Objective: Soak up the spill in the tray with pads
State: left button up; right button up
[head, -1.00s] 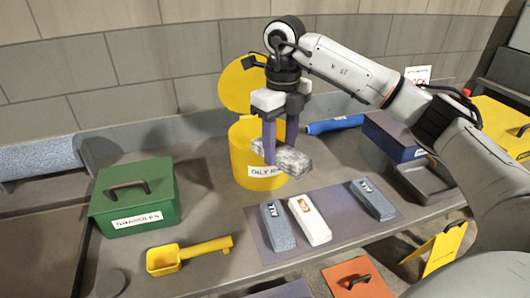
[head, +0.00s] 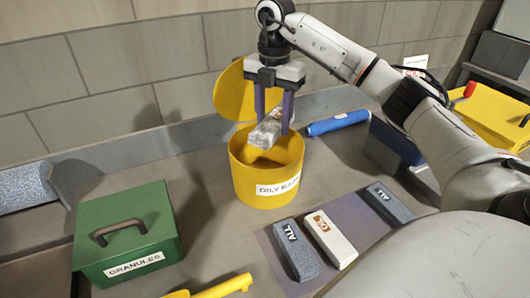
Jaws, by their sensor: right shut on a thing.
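My right gripper (head: 273,112) points down and is shut on a mottled grey-white pad (head: 265,133). The pad hangs tilted over the open mouth of the yellow bin labelled as oily rags (head: 265,188), its lower end at or just inside the opening. The bin's round yellow lid (head: 234,92) stands open behind it. On a dark mat (head: 350,213) lie a grey "ALL" pad (head: 297,252), a white "OIL" pad (head: 330,242) and another grey "ALL" pad (head: 388,205). No spill is clearly visible. My left gripper is out of view.
A green granules box (head: 127,232) with a handle stands at the left. A yellow scoop (head: 226,287) is cut off at the bottom edge. A blue roll (head: 338,123) lies behind and right of the bin. A yellow case (head: 495,120) stands at the far right.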

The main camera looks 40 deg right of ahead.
jog(key=shift+s+f+b, duration=0.15)
jog(key=shift+f+b, duration=0.3)
jog(key=shift+f, duration=1.8)
jog(key=o, duration=1.2)
notch_tip(320, 180, up, 10)
jog(key=shift+r+p, duration=0.2)
jog(key=shift+p, duration=0.2)
